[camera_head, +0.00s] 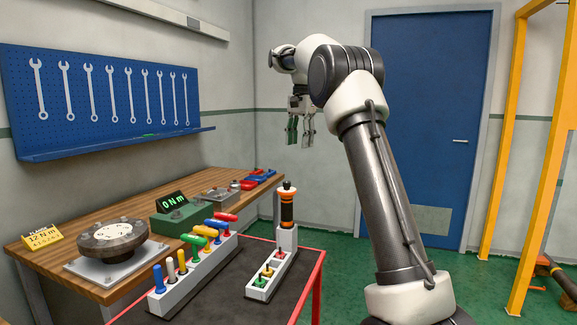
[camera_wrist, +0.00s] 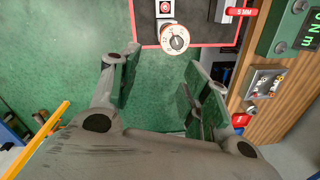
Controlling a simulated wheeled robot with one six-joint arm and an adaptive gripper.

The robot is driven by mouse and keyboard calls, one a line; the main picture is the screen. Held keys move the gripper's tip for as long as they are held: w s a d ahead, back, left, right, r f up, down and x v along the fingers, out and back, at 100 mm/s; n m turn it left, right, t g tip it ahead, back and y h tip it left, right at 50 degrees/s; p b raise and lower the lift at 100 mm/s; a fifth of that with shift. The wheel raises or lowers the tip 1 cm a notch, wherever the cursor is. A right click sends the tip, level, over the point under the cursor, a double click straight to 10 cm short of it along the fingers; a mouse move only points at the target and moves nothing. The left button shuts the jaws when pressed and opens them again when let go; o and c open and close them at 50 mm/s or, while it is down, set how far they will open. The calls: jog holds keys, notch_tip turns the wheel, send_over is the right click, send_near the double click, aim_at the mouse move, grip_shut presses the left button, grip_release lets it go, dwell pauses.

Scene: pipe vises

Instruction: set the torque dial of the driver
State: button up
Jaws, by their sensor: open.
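The driver (camera_head: 287,211), orange and black, stands upright in a white holder block at the right end of the cart. A yellow card (camera_head: 41,238) reads 12 N m. A green tester's display (camera_head: 172,202) reads 0 N m.
A white rack (camera_head: 195,272) of coloured-handled tools and a smaller block (camera_head: 263,283) with coloured pieces stand on the red-edged cart. The wooden bench (camera_head: 128,207) behind bears a round flanged part (camera_head: 112,238). Air around my gripper is clear.

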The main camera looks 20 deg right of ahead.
aim_at(288, 182)
jog(key=w+a+f+n+t, duration=0.1)
jog(key=f+n, duration=0.3)
jog(key=n, duration=0.2)
jog(key=a+f+n+t+y, duration=0.1)
jog(key=f+n, duration=0.4)
jog(key=n, duration=0.1)
jog(key=w+f+n+t+y, duration=0.1)
jog(key=f+n, duration=0.4)
jog(key=n, duration=0.1)
jog(key=shift+w+a+f, duration=0.1)
jog(key=shift+w+a, duration=0.2)
jog(key=shift+a, duration=0.1)
jog(key=c, duration=1)
